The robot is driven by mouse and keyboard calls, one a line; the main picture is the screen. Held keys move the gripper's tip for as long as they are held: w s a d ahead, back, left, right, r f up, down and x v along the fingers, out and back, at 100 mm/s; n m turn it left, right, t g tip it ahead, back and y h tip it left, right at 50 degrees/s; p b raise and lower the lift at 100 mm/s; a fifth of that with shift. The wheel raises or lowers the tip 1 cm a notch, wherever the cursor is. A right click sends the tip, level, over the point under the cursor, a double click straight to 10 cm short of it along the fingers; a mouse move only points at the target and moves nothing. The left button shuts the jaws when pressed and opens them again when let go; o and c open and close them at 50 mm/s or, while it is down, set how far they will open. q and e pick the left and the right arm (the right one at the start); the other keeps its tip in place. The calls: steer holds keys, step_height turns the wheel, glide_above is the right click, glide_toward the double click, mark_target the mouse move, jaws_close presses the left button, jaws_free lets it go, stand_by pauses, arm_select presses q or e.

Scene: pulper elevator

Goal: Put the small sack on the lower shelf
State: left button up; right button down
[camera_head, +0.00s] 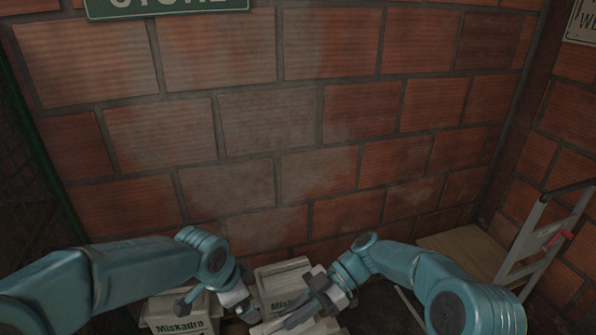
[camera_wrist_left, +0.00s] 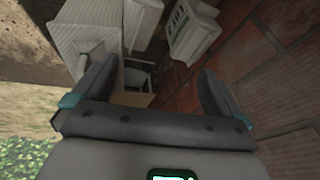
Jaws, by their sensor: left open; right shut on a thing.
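In the head view, my right gripper (camera_head: 318,298) is low at the centre, over pale boxes. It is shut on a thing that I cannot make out. My left gripper (camera_head: 220,305) is open and empty, low and left of it, near a pale box marked "Miskadra" (camera_head: 180,316). In the left wrist view, the fingers of my left gripper (camera_wrist_left: 155,95) are spread apart, with pale boxes (camera_wrist_left: 90,30) beyond them. I cannot clearly pick out the small sack or the lower shelf in either view.
Another lettered pale box (camera_head: 284,284) stands against the brick wall (camera_head: 270,150). A stepladder (camera_head: 545,240) stands at the right beside a flat wooden board (camera_head: 462,250). A green sign (camera_head: 165,8) hangs above. The space before the upper wall is clear.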

arm_select(q)
step_height(320, 180, up, 6)
steer(key=g+h, duration=0.1)
steer(key=g, duration=0.1)
glide_above(284, 317)
steer(key=s+a, duration=0.1)
steer(key=a, duration=0.1)
steer(key=shift+d+f+m, duration=0.1)
steer(key=shift+f+m, duration=0.05)
steer(key=shift+m, duration=0.25)
steer(key=x, duration=0.4)
steer(key=shift+f, duration=0.5)
steer(key=shift+w+f, duration=0.1)
